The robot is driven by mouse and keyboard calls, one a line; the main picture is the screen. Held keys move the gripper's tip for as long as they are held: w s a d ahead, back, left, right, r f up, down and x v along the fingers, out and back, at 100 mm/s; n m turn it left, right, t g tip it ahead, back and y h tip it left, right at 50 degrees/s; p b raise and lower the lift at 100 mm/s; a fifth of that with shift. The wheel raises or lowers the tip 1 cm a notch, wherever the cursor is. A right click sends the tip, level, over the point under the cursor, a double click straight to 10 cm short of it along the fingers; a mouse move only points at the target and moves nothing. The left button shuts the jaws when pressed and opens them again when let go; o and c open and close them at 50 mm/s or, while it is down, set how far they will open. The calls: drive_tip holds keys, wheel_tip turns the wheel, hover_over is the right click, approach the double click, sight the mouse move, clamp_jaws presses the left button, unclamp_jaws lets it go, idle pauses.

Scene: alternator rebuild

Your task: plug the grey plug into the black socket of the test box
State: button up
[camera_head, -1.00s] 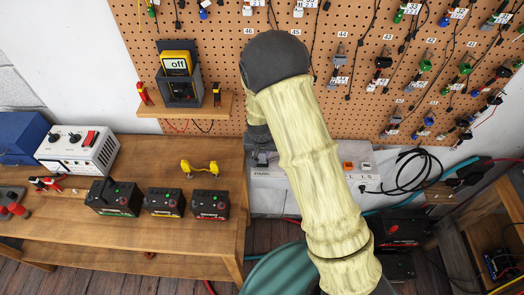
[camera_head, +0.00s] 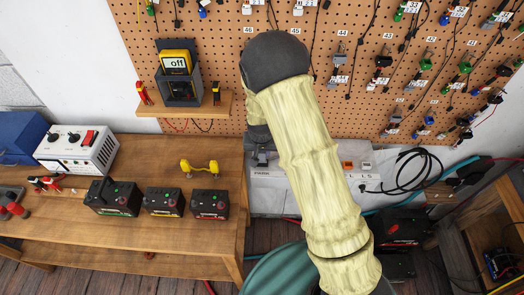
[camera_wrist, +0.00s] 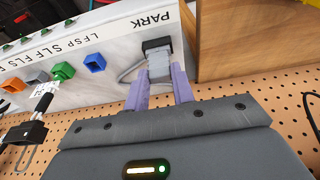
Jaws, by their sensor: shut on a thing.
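In the wrist view my gripper (camera_wrist: 160,80) has its two purple fingers closed on the sides of the grey plug (camera_wrist: 159,66). The plug's front end is at the black socket (camera_wrist: 156,45) beside the word PARK on the pale test box (camera_wrist: 120,33). The plug and socket look in line and touching; I cannot tell how deep the plug sits. In the head view my arm covers much of the test box (camera_head: 283,201), and the fingers are hard to make out there.
Blue (camera_wrist: 95,62), green (camera_wrist: 63,71) and orange (camera_wrist: 13,85) sockets line the same box face. A black plug on a cable (camera_wrist: 45,100) is close by in the wrist view. A pegboard (camera_head: 400,60) with hanging cables stands behind; a wooden bench (camera_head: 110,230) is left.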

drive_tip(key=o, duration=1)
drive_tip(key=shift+o, duration=0.2)
drive_tip(key=b+v, duration=0.2)
drive_tip(key=v, duration=1.5)
drive_tip(key=shift+r+b, duration=0.25)
drive_tip(key=shift+b, duration=0.05)
drive_tip(key=shift+s+a, duration=0.1)
